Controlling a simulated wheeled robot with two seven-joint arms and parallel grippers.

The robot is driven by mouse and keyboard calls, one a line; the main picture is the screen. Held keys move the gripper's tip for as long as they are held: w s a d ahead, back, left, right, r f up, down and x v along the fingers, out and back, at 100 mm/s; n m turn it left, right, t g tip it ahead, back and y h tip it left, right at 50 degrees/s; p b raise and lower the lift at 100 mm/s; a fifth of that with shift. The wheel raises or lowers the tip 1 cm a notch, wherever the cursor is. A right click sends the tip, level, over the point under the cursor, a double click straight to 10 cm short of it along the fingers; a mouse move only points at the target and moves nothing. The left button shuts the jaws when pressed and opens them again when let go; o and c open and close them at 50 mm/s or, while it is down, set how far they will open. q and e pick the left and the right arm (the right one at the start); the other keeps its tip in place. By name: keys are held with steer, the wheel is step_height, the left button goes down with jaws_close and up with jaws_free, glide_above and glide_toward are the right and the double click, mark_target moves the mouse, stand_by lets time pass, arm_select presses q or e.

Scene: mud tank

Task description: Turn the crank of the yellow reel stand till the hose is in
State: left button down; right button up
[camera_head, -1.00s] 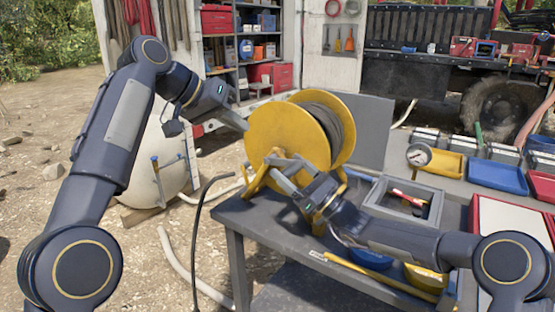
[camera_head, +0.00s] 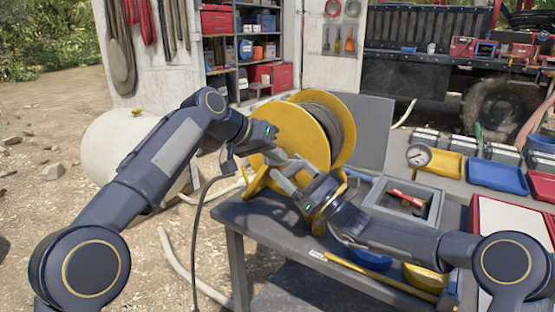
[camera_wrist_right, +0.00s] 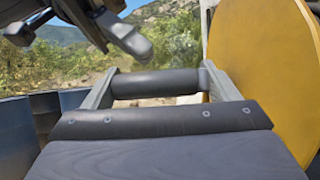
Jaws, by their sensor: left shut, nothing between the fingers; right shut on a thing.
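The yellow reel stand (camera_head: 301,132) is on the near left corner of the grey table, with dark hose (camera_head: 337,125) wound between its round yellow flanges. A dark hose length (camera_head: 196,235) hangs down past the table's left edge. My right gripper (camera_head: 281,167) is at the reel's front face. In the right wrist view it is shut on the dark cylindrical crank handle (camera_wrist_right: 155,83), beside the yellow flange (camera_wrist_right: 262,70). My left gripper (camera_head: 276,151) is shut and empty, close to the right one in front of the reel; its tips also show in the wrist view (camera_wrist_right: 128,38). The crank arm is mostly hidden.
The grey tray (camera_head: 403,203) with a red-handled tool lies right of the reel. A pressure gauge (camera_head: 418,155), yellow bin (camera_head: 441,164) and blue bin (camera_head: 497,177) stand further right. A yellow bar (camera_head: 380,276) lies along the front edge. Open ground lies left of the table.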

arm_select(q)
steer(key=shift+s+d+f, duration=0.15)
steer(key=shift+d+f, duration=0.05)
steer(key=shift+f, duration=0.35)
arm_select(e)
steer(key=shift+s+a+f, duration=0.1)
steer(key=shift+s+a, duration=0.15)
steer(key=shift+a, duration=0.1)
arm_select(q)
steer(key=shift+s+d+f, duration=0.2)
steer(key=shift+f, duration=0.25)
steer(key=shift+s+d+f, duration=0.15)
steer(key=shift+f, duration=0.25)
arm_select(e)
steer(key=o, duration=1.2)
steer(key=shift+s+r, duration=0.1)
steer(key=shift+r, duration=0.1)
arm_select(q)
steer(key=shift+a+r, duration=0.1)
steer(key=shift+r, duration=0.1)
steer(key=shift+r, duration=0.1)
arm_select(e)
steer(key=shift+d, duration=0.1)
steer(key=shift+d, duration=0.1)
